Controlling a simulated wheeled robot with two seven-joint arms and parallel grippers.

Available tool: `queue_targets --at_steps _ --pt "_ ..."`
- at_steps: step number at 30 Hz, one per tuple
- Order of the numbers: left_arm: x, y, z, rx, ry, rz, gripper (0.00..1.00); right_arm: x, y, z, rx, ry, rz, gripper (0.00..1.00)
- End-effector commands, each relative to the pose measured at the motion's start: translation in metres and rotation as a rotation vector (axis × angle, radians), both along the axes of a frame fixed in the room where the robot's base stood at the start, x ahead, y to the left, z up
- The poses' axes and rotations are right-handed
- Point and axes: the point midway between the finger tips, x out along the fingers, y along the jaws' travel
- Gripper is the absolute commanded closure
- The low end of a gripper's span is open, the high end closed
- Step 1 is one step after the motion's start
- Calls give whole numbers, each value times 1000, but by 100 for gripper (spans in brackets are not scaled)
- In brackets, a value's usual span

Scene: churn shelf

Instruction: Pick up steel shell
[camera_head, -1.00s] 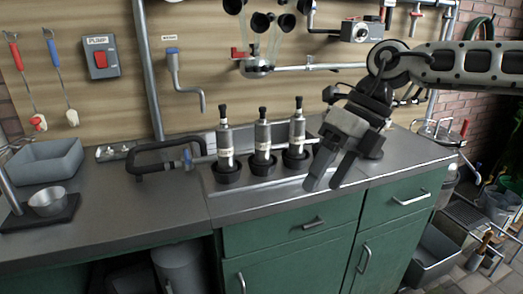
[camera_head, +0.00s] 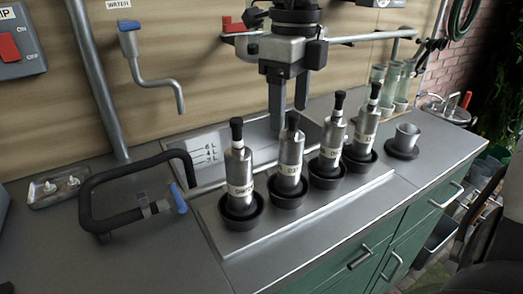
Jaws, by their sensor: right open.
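Several steel shells with black stems and paper labels stand upright in black round cups. They are the leftmost shell (camera_head: 238,172), the second (camera_head: 290,160), the third (camera_head: 332,142) and the rightmost (camera_head: 366,130). Their label text is too small to read surely. My right gripper (camera_head: 289,112) comes in from the top and points down, open and empty. In the picture its fingertips lie either side of the second shell's stem. I cannot tell whether they are above or behind it. My left gripper is not in view.
The shells stand on a raised steel tray (camera_head: 295,253) on the counter. A black hose loop (camera_head: 88,205) lies left, beside a small dish (camera_head: 58,187). A metal cup (camera_head: 405,138) stands right, near glass tubes (camera_head: 393,85). Bare counter lies front left.

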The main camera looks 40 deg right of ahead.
Motion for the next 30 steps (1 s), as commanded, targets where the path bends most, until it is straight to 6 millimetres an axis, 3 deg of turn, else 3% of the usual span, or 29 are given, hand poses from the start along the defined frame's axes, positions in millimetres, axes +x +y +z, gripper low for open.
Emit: queue_targets --at_steps 18,26,30 --pt "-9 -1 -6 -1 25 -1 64 -3 -5 -72 2 3 1 36" --pt "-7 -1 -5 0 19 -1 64 -3 -5 -75 2 1 0 36" --pt "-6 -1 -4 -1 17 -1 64 -3 -5 -75 2 1 0 69"
